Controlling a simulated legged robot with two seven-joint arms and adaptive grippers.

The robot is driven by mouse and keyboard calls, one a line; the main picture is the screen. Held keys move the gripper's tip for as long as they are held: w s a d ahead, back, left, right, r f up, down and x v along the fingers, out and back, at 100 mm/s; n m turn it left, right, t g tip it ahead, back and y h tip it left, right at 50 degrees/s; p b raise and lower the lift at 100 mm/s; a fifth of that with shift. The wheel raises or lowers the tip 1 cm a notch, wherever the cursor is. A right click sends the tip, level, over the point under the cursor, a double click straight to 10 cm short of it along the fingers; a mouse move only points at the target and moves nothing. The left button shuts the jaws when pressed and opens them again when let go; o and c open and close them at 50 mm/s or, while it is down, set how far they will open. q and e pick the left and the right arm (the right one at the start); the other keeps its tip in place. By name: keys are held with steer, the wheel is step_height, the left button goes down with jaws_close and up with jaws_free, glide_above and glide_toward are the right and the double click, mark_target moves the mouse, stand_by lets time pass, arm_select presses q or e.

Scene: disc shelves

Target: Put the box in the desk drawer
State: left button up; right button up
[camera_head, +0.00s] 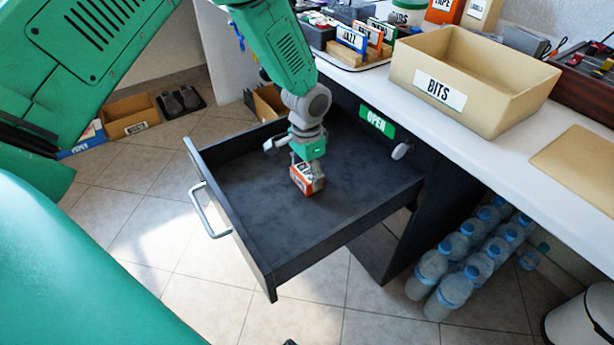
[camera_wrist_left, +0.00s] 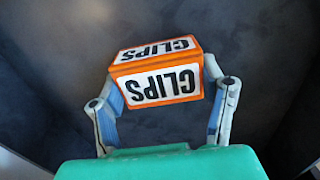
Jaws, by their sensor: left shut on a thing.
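The box (camera_head: 307,178) is small, orange and white. Its CLIPS label reads upside down in the left wrist view (camera_wrist_left: 165,87). My left gripper (camera_head: 306,165) points down inside the open desk drawer (camera_head: 245,236). Its two fingers (camera_wrist_left: 163,100) are on either side of the box and shut on it. The box is over the dark drawer floor; I cannot tell whether it touches the floor. The drawer is pulled out from under the white desk, with its handle (camera_head: 208,212) at the left. My right gripper is not in view.
A beige BITS bin (camera_head: 480,110) stands on the white desktop (camera_head: 480,156). A green OPEN label (camera_head: 377,122) is above the drawer. Several water bottles (camera_head: 453,291) stand on the floor at the right. The rest of the drawer floor is bare.

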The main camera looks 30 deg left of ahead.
mark_target(306, 171)
arm_select(q)
steer(key=shift+a, duration=0.1)
steer(key=o, duration=1.2)
steer(key=shift+a+f, duration=0.1)
steer(key=shift+c, duration=0.2)
steer(key=shift+r, duration=0.5)
step_height(306, 171, up, 11)
steer(key=p, duration=0.4)
steer(key=shift+r+p, duration=0.15)
steer(key=shift+p, duration=0.2)
